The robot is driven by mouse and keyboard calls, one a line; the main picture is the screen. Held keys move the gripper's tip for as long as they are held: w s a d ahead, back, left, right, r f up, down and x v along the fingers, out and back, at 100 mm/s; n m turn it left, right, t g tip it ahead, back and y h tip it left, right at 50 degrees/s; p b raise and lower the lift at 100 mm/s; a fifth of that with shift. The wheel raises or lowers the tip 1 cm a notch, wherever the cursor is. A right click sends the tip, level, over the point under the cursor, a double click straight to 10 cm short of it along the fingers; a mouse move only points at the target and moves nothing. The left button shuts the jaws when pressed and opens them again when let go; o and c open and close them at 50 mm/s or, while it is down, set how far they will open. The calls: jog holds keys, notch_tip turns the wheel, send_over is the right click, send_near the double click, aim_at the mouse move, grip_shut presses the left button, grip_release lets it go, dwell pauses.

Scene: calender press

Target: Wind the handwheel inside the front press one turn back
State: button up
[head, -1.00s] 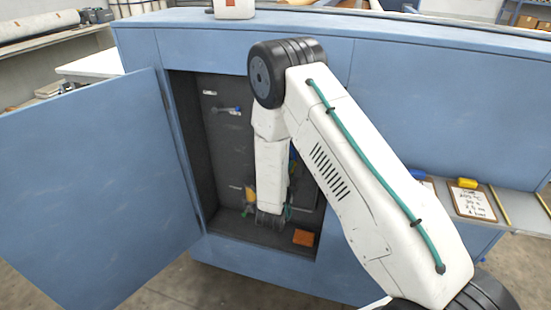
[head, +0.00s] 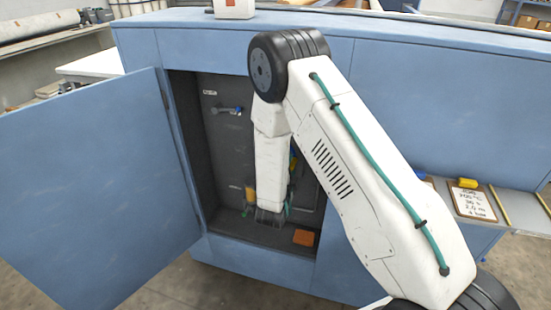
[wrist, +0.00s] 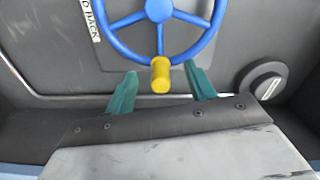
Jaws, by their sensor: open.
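The blue handwheel (wrist: 124,22) shows in the wrist view at the top, with several spokes and its upper part cut off by the frame. Its yellow knob (wrist: 160,75) stands at the bottom of the rim. My gripper (wrist: 160,82) is open, with one green fingertip on each side of the knob and a gap on both sides. I cannot tell how deep the knob sits between the fingers. In the head view my arm hides most of the wheel inside the open press compartment, and the gripper's fingers are mostly hidden too.
The blue press door (head: 92,200) stands open at the left. An orange block (head: 304,238) lies on the compartment floor. A dark round knob (wrist: 264,82) is right of the wheel. A clipboard (head: 472,203) lies on a shelf at right.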

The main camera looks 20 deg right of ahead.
jog(key=v, duration=0.6)
jog(key=shift+s, duration=0.15)
jog(key=shift+a, duration=0.15)
